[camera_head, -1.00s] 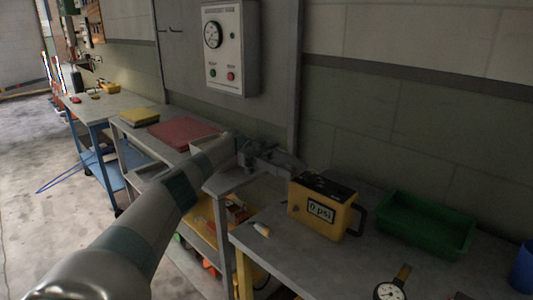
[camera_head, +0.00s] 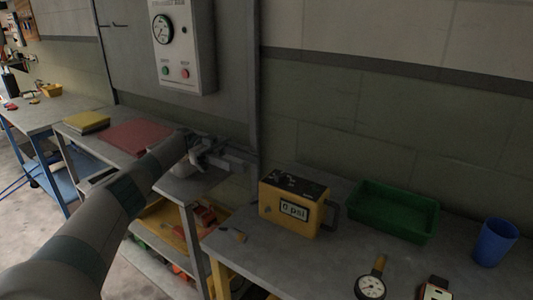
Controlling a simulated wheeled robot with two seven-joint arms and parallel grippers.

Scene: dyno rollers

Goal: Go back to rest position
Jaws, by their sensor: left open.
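My left arm comes in from the lower left, and its gripper (camera_head: 226,160) is over the end of the grey cart, in front of the wall cabinet. The gripper is small and partly hidden by its own wrist; nothing shows held in it. A yellow box marked "0 psi" (camera_head: 290,203) stands on the grey workbench (camera_head: 285,262) to the right of the gripper, apart from it. My right gripper does not show.
A green bin (camera_head: 395,212), a blue cup (camera_head: 495,242) and a dial gauge (camera_head: 370,287) are on the workbench. A control panel with a dial (camera_head: 180,45) hangs on the wall.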

